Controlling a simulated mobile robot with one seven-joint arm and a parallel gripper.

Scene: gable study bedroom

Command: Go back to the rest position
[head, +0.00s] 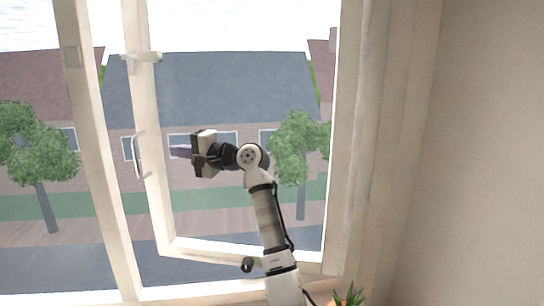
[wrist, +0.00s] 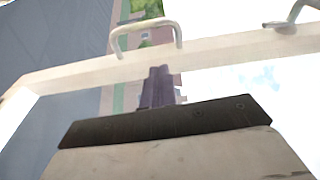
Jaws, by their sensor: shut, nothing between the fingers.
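My gripper (head: 180,150) is raised in front of the window in the head view, with its fingers pointing left. Its purple-grey fingers (wrist: 158,88) are together in the wrist view, with nothing between them. In the head view the fingertips are a little to the right of the white window handle (head: 138,155). In the wrist view this handle (wrist: 146,35) lies beyond the fingertips, on the pale sash bar. I cannot tell how far apart they are in depth.
The white window sash (head: 153,200) stands at an angle to the fixed frame (head: 100,200). A stay or catch (head: 142,57) is higher on the sash. A green plant (head: 350,295) is near the arm's base. A bare wall (head: 480,150) is on the right.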

